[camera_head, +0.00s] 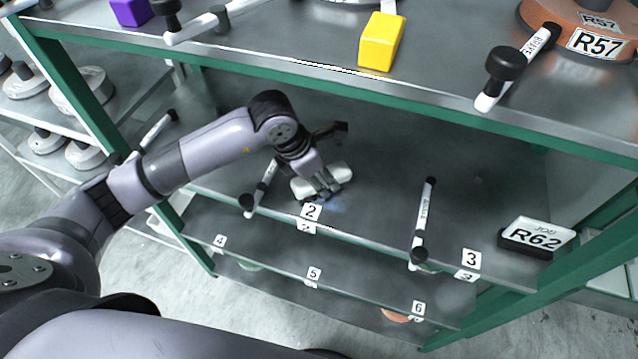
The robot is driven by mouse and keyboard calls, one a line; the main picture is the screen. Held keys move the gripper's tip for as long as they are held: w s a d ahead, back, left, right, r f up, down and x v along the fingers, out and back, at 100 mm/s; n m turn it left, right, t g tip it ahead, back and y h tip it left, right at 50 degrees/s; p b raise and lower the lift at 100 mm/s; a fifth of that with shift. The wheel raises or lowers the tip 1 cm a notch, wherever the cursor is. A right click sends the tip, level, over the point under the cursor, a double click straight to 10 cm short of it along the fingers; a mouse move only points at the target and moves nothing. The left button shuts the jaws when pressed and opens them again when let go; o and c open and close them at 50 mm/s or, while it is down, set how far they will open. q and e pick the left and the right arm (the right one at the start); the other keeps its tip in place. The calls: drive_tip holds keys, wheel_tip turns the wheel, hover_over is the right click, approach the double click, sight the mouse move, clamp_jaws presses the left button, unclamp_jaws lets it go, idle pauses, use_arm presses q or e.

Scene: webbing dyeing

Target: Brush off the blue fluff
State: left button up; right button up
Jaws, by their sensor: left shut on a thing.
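My left gripper (325,183) is shut on a pale, rounded brush-like thing (340,173). It is held low over the grey shelf (380,190), in the section marked 2. A faint bluish patch, likely the blue fluff (333,207), shows on the shelf just in front of the gripper, near the shelf's front edge. I cannot tell whether the held thing touches the shelf. The fingers hide part of it. My right gripper is not in view.
Black-and-white divider rods (262,188) and (424,220) stand on either side of this section. An R62 block (536,236) sits at the right. The upper shelf holds a yellow block (381,41), a purple block (131,11) and an orange R57 reel (590,28), and overhangs from above.

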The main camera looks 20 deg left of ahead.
sight(341, 171)
use_arm(q)
drive_tip(key=shift+w+d+b, duration=0.1)
drive_tip(key=shift+w+b, duration=0.35)
drive_tip(key=shift+w, duration=0.75)
drive_tip(key=shift+d, duration=0.95)
drive_tip(key=shift+s+a+f+b, duration=0.1)
drive_tip(key=shift+s+b, duration=0.1)
drive_tip(key=shift+s, duration=0.65)
drive_tip(key=shift+s+f+b, duration=0.15)
drive_tip(key=shift+s, duration=0.75)
drive_tip(key=shift+s+a+f+b, duration=0.1)
drive_tip(key=shift+s+b, duration=0.1)
drive_tip(key=shift+s, duration=0.65)
drive_tip(key=shift+s+r, duration=0.1)
drive_tip(key=shift+s, duration=1.3)
drive_tip(key=shift+d+r+b, duration=0.1)
drive_tip(key=shift+d+b, duration=0.25)
drive_tip(key=shift+d, duration=0.45)
drive_tip(key=shift+w+d, duration=0.15)
drive_tip(key=shift+w, duration=0.25)
drive_tip(key=shift+w+r+b, duration=0.2)
drive_tip(key=shift+w+b, duration=0.6)
drive_tip(key=shift+w, duration=0.9)
drive_tip(key=shift+w+d+f+b, duration=0.15)
drive_tip(key=shift+w+b, duration=0.8)
drive_tip(key=shift+w, duration=0.9)
